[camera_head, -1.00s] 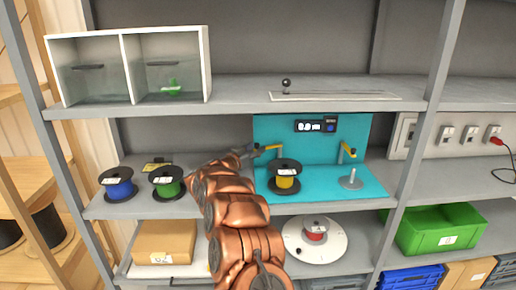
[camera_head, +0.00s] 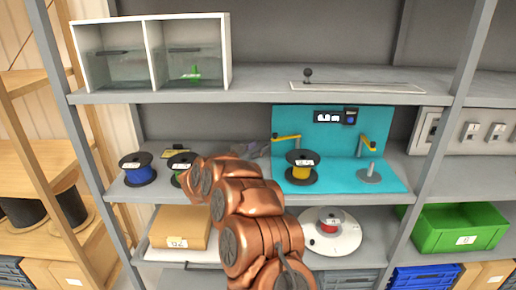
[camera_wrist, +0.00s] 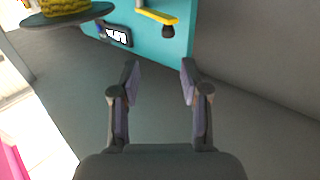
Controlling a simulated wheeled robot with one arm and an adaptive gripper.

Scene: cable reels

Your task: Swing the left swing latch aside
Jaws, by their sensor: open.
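The left swing latch (camera_head: 286,137) is a yellow arm on a post at the left of the teal station. It reaches over the black reel with yellow cable (camera_head: 302,167). In the wrist view the latch (camera_wrist: 155,16) is at the top, with a dark knob hanging from it. The yellow cable reel (camera_wrist: 68,10) shows at the upper left there. My gripper (camera_wrist: 158,78) is open and empty, its fingers below the latch in the picture and apart from it. In the head view my copper arm mostly hides the gripper.
A reel of blue cable (camera_head: 138,169) and a partly hidden reel of green cable (camera_head: 181,162) stand left on the same shelf. A second yellow latch (camera_head: 367,144) and an empty spindle (camera_head: 371,174) are at the station's right. The upper shelf (camera_head: 262,88) is overhead.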

